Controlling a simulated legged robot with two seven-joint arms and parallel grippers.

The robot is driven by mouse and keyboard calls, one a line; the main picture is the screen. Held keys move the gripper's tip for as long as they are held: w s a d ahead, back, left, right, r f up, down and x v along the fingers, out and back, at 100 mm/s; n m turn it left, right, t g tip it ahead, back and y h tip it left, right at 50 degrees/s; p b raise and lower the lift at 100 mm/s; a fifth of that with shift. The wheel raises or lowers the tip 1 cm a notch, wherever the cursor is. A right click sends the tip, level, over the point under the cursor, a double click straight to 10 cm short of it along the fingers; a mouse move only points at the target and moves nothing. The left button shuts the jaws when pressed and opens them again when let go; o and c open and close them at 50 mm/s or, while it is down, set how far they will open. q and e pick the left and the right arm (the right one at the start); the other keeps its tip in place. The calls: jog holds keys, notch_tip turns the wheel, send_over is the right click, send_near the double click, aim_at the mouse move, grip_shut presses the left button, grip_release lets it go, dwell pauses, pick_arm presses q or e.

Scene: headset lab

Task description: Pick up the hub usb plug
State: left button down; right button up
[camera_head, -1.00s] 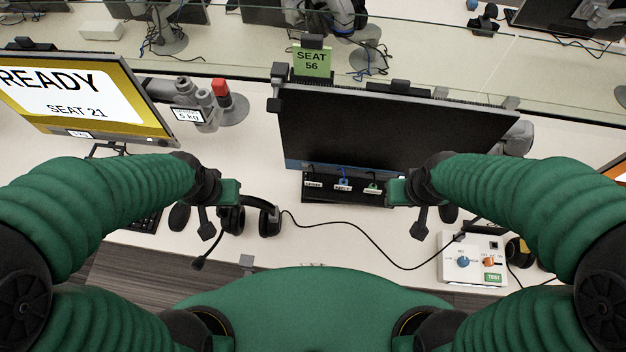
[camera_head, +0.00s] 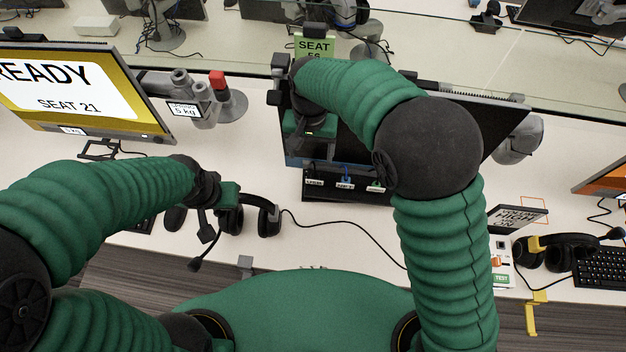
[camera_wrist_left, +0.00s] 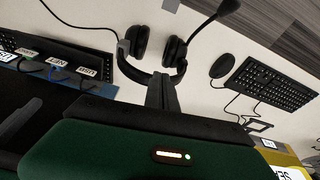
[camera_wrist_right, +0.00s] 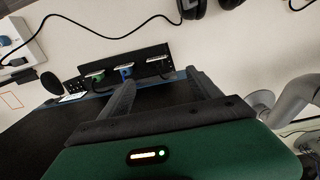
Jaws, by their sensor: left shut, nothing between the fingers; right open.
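The black hub (camera_head: 345,190) stands under the dark monitor at the middle seat. Its face carries several labelled plugs or ports, among them a blue plug (camera_head: 346,181) in the middle and a green one (camera_head: 375,187) on the right. In the right wrist view the hub shows the green plug (camera_wrist_right: 95,76) and the blue plug (camera_wrist_right: 126,71). My right gripper (camera_wrist_right: 162,80) is open and empty, in front of the monitor and apart from the plugs. My left gripper (camera_wrist_left: 161,90) is shut and empty near the black headset (camera_head: 262,215).
The monitor (camera_head: 375,130) rises behind the hub, partly hidden by my right arm. A cable crosses the clear desk from the headset. A control box (camera_head: 500,262), another headset (camera_head: 565,250) and a keyboard (camera_head: 600,268) are at the right. A READY screen (camera_head: 80,95) is at the left.

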send_near(314, 179)
notch_tip(314, 179, down, 5)
jog(key=shift+d+f+p, duration=0.1)
jog(key=shift+p, duration=0.2)
jog(key=f, duration=0.2)
jog(key=f+p, duration=0.1)
jog(key=f, duration=0.2)
jog(key=shift+s+a+f, duration=0.15)
jog(key=shift+a+f, duration=0.05)
jog(key=shift+f, duration=0.2)
pick_arm(q)
jog(key=shift+d+r, duration=0.15)
jog(key=shift+r, duration=0.35)
jog(key=shift+d+r, duration=0.15)
jog(key=shift+r, duration=0.35)
pick_arm(e)
jog(key=shift+d, duration=0.15)
jog(key=shift+c, duration=0.4)
jog(key=shift+c, duration=1.2)
jog(key=shift+r, duration=0.1)
jog(key=c, duration=1.1)
pick_arm(q)
jog(key=shift+s, duration=0.15)
jog(key=shift+r, duration=0.2)
pick_arm(e)
jog(key=shift+r, duration=0.15)
